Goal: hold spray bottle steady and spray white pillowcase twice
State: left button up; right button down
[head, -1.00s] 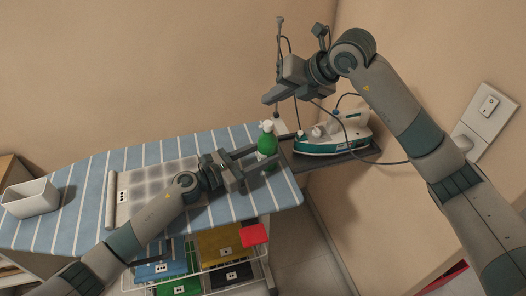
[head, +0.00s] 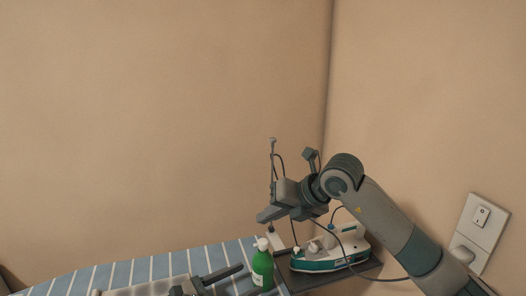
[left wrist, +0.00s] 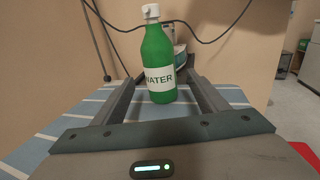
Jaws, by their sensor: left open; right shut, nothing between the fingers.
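The green spray bottle (head: 262,270) with a white top stands upright on the blue striped ironing board (head: 130,272), near its right end. In the left wrist view the bottle (left wrist: 158,62) shows a "WATER" label. My left gripper (head: 246,279) is open, low at the bottle's left. In the left wrist view its fingers (left wrist: 160,88) lie on either side of the bottle's lower part, with gaps visible. My right gripper (head: 262,216) is shut and empty, above the bottle's top and apart from it.
A white and teal iron (head: 335,250) rests on a dark shelf (head: 340,276) right of the board, its cord running nearby. A thin upright pole (head: 272,165) stands behind the bottle. Walls meet in a corner behind; a switch plate (head: 481,217) is at right.

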pick_arm(q)
jog(key=v, duration=0.6)
jog(key=shift+s+a, duration=0.2)
jog(key=shift+a, duration=0.05)
jog(key=shift+r, duration=0.1)
